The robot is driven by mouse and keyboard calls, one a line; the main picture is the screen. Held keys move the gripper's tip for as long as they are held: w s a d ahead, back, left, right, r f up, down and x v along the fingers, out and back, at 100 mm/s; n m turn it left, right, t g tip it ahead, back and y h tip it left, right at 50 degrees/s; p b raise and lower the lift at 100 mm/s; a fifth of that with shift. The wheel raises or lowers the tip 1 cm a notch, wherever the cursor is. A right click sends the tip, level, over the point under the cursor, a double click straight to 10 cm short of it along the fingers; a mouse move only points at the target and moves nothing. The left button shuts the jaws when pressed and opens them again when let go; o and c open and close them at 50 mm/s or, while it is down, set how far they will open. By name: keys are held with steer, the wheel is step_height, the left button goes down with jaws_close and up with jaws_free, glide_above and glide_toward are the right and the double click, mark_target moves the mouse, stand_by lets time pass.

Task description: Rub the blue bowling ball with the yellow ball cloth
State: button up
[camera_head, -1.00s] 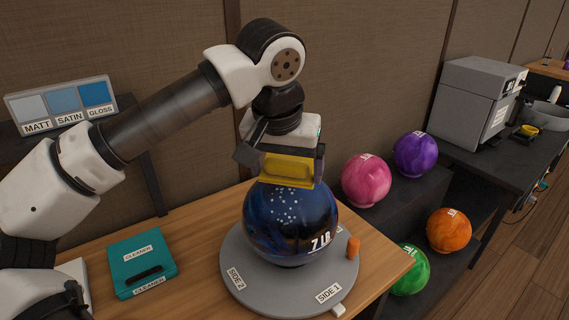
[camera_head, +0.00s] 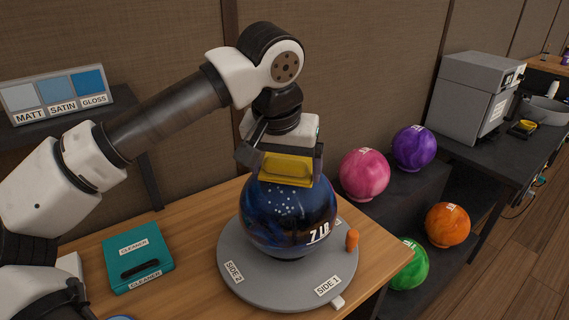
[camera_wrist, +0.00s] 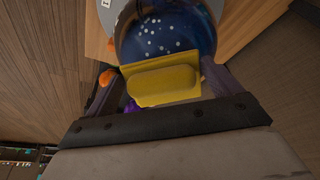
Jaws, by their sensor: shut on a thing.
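The blue bowling ball (camera_head: 278,225), dark with pale dots and the marking "7 LB", rests on a round grey turntable (camera_head: 240,287) labelled SIDE 1 and SIDE 2. My gripper (camera_head: 287,165) is above the ball, shut on the yellow ball cloth (camera_head: 285,170). The cloth is a block with a flat flap, at the ball's top, and seems to touch it. In the wrist view the cloth (camera_wrist: 165,84) lies between the fingers, with the ball (camera_wrist: 168,30) just beyond. The exact contact under the cloth is hidden.
A teal CLEANER case (camera_head: 138,258) lies on the wooden table left of the turntable. An orange peg (camera_head: 352,240) stands at the turntable's right. Pink (camera_head: 364,174), purple (camera_head: 414,148), orange (camera_head: 447,225) and green (camera_head: 408,265) balls sit on a dark rack to the right.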

mark_target(275, 193)
steer(key=shift+b+x, duration=0.6)
steer(key=shift+x, duration=0.4)
